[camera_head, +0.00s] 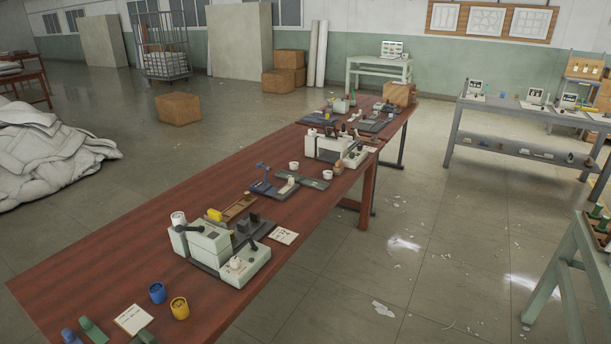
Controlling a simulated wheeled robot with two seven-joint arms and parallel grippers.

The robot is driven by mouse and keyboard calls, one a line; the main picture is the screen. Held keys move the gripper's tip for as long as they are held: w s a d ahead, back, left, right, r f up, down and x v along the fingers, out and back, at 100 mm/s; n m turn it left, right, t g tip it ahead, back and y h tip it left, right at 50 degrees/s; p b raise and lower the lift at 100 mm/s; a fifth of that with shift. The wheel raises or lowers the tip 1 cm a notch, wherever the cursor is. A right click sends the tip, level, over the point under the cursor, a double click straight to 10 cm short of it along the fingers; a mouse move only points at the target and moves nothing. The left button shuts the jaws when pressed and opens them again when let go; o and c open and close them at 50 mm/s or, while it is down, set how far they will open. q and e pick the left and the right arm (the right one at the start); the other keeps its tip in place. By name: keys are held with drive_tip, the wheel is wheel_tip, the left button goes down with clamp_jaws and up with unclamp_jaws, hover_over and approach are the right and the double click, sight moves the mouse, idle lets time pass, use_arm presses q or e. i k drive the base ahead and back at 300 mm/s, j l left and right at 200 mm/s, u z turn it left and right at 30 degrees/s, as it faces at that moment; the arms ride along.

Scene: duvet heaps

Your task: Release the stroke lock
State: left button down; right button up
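A pale grey-green machine (212,243) stands on the long red-brown table (120,262) in the near middle. It has a dark lever on its left part, and a lower block (245,265) on its right with a white knob (236,262) and a dark lever. A second, similar pale machine (325,146) stands farther along the table. I cannot tell which part is the stroke lock; no label is readable. Neither of my grippers is in view.
A blue cup (157,292), a yellow cup (180,307) and a paper card (134,319) lie at the near end. A white duvet heap (45,150) is on the floor at left. Cardboard boxes (179,108) stand behind. The floor right of the table is mostly clear, with scraps.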

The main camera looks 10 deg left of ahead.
sight(249, 238)
drive_tip(key=i+l+u, duration=0.1)
drive_tip(key=u, duration=0.25)
drive_tip(key=i+l+u, duration=0.1)
drive_tip(key=u, duration=0.25)
drive_tip(key=i+l+u, duration=0.1)
drive_tip(key=l, duration=0.35)
drive_tip(key=i+l+u, duration=0.15)
drive_tip(key=l, duration=0.3)
drive_tip(key=i+l+u, duration=0.1)
drive_tip(key=i+l, duration=0.15)
drive_tip(key=l, duration=0.25)
drive_tip(key=i+l+u, duration=0.1)
drive_tip(key=l, duration=0.4)
drive_tip(key=i+l+u, duration=0.15)
drive_tip(key=l, duration=0.35)
drive_tip(key=i+l, duration=0.1)
drive_tip(key=l, duration=0.5)
drive_tip(key=i+l, duration=0.1)
drive_tip(key=l, duration=0.5)
